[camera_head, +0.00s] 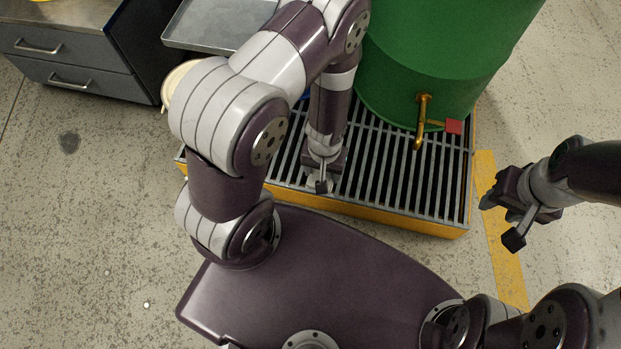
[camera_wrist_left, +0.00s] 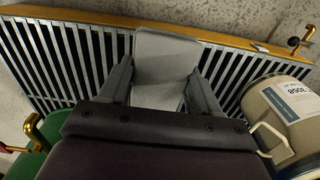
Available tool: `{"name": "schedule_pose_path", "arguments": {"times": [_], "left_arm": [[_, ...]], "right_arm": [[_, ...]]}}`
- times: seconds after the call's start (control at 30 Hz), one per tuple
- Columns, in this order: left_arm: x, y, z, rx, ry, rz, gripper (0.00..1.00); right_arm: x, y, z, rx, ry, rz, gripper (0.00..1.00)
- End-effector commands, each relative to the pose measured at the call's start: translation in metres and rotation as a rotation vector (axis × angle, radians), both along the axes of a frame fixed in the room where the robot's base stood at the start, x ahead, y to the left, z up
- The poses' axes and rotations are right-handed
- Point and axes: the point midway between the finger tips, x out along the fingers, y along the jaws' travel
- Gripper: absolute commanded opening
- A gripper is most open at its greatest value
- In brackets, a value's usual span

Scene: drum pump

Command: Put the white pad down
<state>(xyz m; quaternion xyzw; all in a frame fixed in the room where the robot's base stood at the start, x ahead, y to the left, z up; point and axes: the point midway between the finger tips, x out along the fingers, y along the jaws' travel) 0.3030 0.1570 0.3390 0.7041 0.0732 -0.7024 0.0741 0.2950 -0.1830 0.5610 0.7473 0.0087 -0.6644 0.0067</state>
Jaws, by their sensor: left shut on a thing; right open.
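The white pad (camera_wrist_left: 165,62) shows in the left wrist view as a pale, slightly bent sheet between the fingers of my left gripper (camera_wrist_left: 160,90). The gripper is shut on it, low over the slatted grate (camera_wrist_left: 75,50). I cannot tell whether the pad touches the slats. In the head view my left gripper (camera_head: 322,180) points down at the front part of the grate (camera_head: 400,185), and the pad is mostly hidden by the gripper. My right gripper (camera_head: 502,218) is open and empty, off the right side of the grate.
A green drum (camera_head: 440,50) with a brass tap (camera_head: 422,120) and red tag (camera_head: 453,126) stands on the grate's back right. A beige labelled container (camera_wrist_left: 285,110) is at the other end. A grey drawer cabinet (camera_head: 70,60) and metal tray (camera_head: 215,25) are at back left.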

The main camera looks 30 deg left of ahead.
Motion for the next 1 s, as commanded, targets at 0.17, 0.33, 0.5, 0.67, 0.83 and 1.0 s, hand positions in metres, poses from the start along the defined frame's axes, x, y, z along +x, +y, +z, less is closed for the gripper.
{"name": "schedule_pose_path", "arguments": {"times": [0.17,0.33,0.5,0.67,0.83,1.0], "left_arm": [[-0.013,-0.001,-0.050,0.000,-0.001,0.023,0.34],[0.004,0.017,-0.072,0.000,-0.003,0.037,0.34],[0.042,0.051,-0.106,0.000,-0.004,0.033,0.34],[0.066,0.072,-0.119,0.000,-0.002,0.030,0.34],[0.071,0.077,-0.131,0.000,0.000,0.027,0.34],[0.071,0.077,-0.163,0.000,0.000,0.027,0.34]], "right_arm": [[0.001,0.000,-0.054,0.000,-0.002,0.000,0.43],[0.001,0.000,-0.076,0.000,-0.002,0.000,0.43],[0.001,0.000,-0.114,0.000,-0.001,0.000,0.43],[0.001,0.000,-0.132,0.000,-0.001,0.000,0.43],[0.001,0.000,-0.145,0.000,-0.002,0.000,0.43],[0.000,0.000,-0.174,0.000,-0.001,0.000,0.43]]}}
